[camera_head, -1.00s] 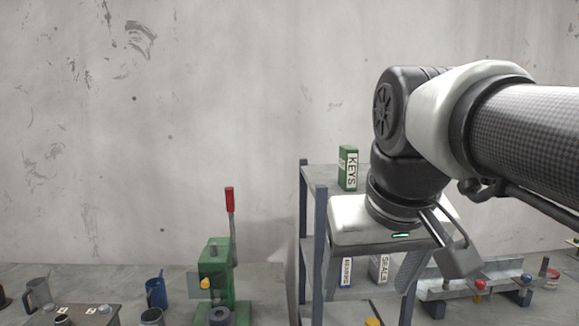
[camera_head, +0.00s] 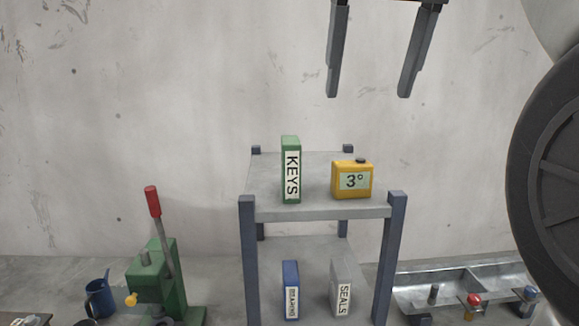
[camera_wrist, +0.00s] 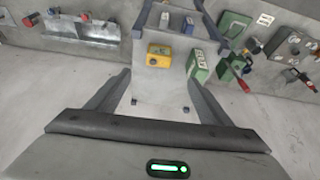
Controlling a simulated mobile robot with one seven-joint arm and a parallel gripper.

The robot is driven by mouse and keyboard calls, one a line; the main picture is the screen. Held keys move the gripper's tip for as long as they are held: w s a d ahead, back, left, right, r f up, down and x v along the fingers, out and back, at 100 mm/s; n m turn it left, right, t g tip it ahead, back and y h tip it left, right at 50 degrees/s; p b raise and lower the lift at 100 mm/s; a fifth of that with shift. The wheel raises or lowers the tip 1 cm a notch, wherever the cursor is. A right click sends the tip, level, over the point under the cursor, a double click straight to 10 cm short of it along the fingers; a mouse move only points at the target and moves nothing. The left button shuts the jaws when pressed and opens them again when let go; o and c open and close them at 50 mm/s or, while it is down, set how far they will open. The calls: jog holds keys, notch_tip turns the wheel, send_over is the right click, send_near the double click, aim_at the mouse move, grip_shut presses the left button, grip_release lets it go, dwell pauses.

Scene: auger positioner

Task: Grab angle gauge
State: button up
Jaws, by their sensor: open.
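The angle gauge (camera_head: 351,181) is a small yellow box with a pale face reading "3°" and a dark knob on top. It stands on the top shelf of a grey rack, right of a green KEYS box. My gripper (camera_head: 367,92) is open and empty, fingers pointing down, above the gauge and apart from it. In the wrist view the gauge (camera_wrist: 159,55) shows beyond and between the two spread fingers (camera_wrist: 155,92).
The green KEYS box (camera_head: 291,170) stands close left of the gauge. The rack (camera_head: 310,211) has raised corner posts. Its lower shelf holds a blue box (camera_head: 290,289) and a grey SEALS box (camera_head: 341,289). A green lever press (camera_head: 163,275) stands left, a metal tray (camera_head: 420,290) right.

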jog(key=b, duration=0.3)
send_near(353, 163)
jog(key=x, duration=0.5)
jog(key=shift+f, duration=0.2)
jog(key=shift+b+x, duration=0.3)
jog(key=shift+x, duration=2.6)
jog(key=c, duration=1.2)
